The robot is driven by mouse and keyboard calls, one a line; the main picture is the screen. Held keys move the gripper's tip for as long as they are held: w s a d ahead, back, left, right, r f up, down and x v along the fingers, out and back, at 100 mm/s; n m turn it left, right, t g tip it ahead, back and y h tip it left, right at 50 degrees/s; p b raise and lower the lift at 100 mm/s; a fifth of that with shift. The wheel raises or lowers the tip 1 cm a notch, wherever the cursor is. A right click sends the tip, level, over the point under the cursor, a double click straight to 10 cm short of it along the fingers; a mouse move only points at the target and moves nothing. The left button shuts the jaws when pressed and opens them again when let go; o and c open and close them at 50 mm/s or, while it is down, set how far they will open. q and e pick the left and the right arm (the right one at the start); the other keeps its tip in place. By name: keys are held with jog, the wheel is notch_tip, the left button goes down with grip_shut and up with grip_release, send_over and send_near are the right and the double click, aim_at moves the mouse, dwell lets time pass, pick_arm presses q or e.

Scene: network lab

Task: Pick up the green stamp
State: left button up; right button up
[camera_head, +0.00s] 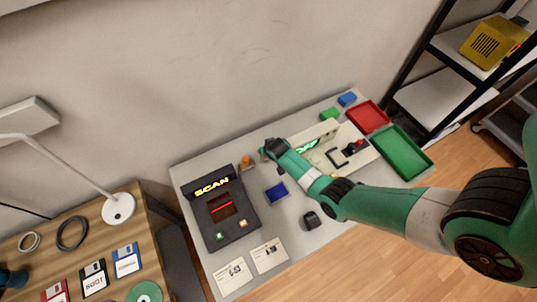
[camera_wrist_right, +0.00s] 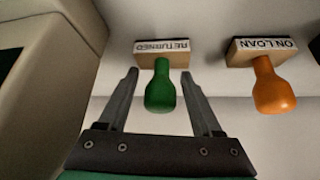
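The green stamp (camera_wrist_right: 160,88) shows in the right wrist view, with a green handle on a wooden block labelled RETURNED. My right gripper (camera_wrist_right: 159,74) is open, with one finger on each side of the handle and a visible gap on both sides. In the head view my right gripper (camera_head: 272,150) is over the back of the grey table, and I cannot make out the green stamp there. The orange stamp (camera_wrist_right: 272,88), labelled ON LOAN, stands to the right in the wrist view; it also shows in the head view (camera_head: 246,160).
The black SCAN device (camera_head: 222,207) stands left of the gripper. A blue block (camera_head: 276,192), a dark object (camera_head: 311,220) and two printed cards (camera_head: 233,276) lie nearer. Red (camera_head: 367,117) and green (camera_head: 402,152) trays are at the right. A beige casing (camera_wrist_right: 40,75) is close on the wrist view's left.

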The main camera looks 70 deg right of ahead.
grip_shut()
notch_tip(320, 180, up, 10)
jog(key=p, duration=0.8)
